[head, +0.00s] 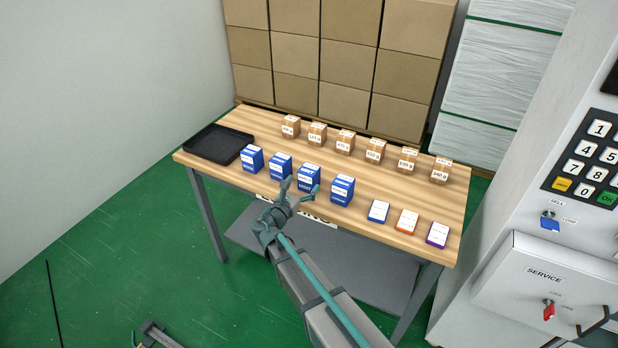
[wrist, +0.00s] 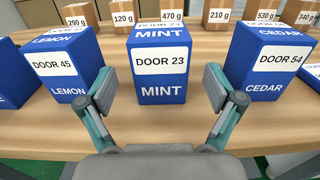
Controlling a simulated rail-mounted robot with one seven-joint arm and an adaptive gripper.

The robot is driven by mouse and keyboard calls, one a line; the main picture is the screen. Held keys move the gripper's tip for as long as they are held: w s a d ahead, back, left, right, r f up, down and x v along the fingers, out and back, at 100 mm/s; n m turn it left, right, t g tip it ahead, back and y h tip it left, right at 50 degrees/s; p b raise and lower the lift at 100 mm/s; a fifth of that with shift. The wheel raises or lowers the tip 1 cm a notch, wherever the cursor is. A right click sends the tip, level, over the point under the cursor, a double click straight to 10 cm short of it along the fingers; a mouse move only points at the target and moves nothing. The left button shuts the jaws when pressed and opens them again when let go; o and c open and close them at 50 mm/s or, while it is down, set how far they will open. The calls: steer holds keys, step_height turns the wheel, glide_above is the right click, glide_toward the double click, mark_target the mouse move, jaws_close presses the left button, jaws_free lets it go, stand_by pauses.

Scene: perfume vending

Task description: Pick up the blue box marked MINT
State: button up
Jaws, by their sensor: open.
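The blue box marked MINT (wrist: 158,62) stands upright in the middle of the wrist view, with a white DOOR 23 label on its front. In the head view the MINT box (head: 309,175) is third from the left in the front row of blue boxes. My gripper (wrist: 160,98) is open and empty, one finger on each side of the box's outline. The box appears just beyond the fingertips, with no contact visible. In the head view my gripper (head: 299,190) is at the table's front edge before this box.
Blue LEMON box (wrist: 68,68) and CEDAR box (wrist: 268,62) stand close on either side. Small brown weight-marked boxes (head: 345,141) line the back. A black tray (head: 218,143) is at the left, flat cards (head: 407,221) at the right. The wooden table (head: 330,158) is clear between the rows.

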mark_target(305, 181)
steer(key=p+x, duration=0.2)
steer(key=x, duration=0.2)
steer(key=shift+w+d, duration=0.1)
steer(key=shift+w, duration=0.25)
steer(key=c, duration=1.2)
steer(key=shift+c, duration=0.6)
steer(key=shift+r, duration=0.1)
